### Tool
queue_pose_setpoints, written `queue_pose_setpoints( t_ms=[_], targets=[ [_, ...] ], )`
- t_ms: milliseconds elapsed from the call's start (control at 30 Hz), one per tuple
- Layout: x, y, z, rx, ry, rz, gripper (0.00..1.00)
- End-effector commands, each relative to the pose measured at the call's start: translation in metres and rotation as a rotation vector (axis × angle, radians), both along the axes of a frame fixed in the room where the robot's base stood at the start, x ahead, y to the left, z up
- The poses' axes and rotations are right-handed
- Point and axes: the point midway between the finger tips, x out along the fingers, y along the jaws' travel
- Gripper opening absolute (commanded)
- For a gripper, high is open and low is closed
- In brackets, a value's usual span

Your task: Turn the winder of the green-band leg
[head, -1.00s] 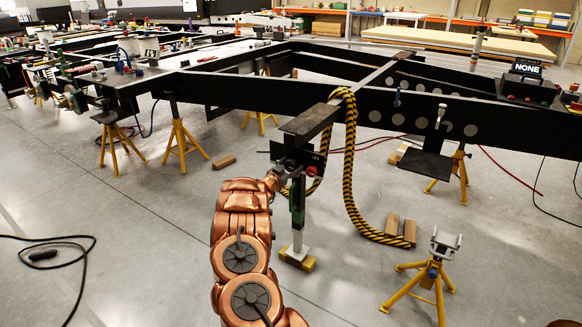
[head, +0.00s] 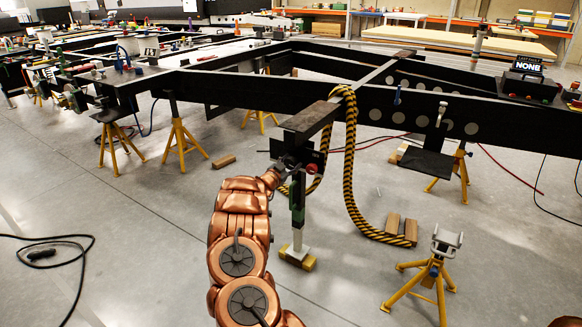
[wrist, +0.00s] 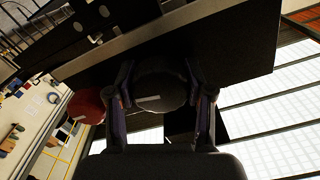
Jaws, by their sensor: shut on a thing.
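The green-band leg (head: 297,213) stands upright under the chassis end, its pale foot on a wooden block (head: 296,258). My gripper (wrist: 161,85) has its two fingers on either side of a dark round knob (wrist: 160,88), which appears to be the winder, and is shut on it. A light mark shows on the knob's face. In the head view my gripper (head: 283,168) is at the top of the leg, and my own arm partly hides the contact. A red round part (wrist: 86,106) sits just left of the knob in the wrist view.
A yellow-black striped hose (head: 349,180) hangs from the beam right of the leg. A yellow stand (head: 432,275) is at the lower right, and wooden blocks (head: 401,228) lie nearby. A black cable (head: 60,240) lies on the left floor.

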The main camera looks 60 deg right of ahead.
Motion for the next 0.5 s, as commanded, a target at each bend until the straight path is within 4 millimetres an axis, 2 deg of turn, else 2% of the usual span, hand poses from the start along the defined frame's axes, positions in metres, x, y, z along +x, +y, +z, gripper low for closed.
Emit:
queue_pose_setpoints(
  t_ms=[500],
  targets=[
    [0.0015, 0.0006, -0.0052, 0.021, -0.483, 0.001, 0.17]
  ],
)
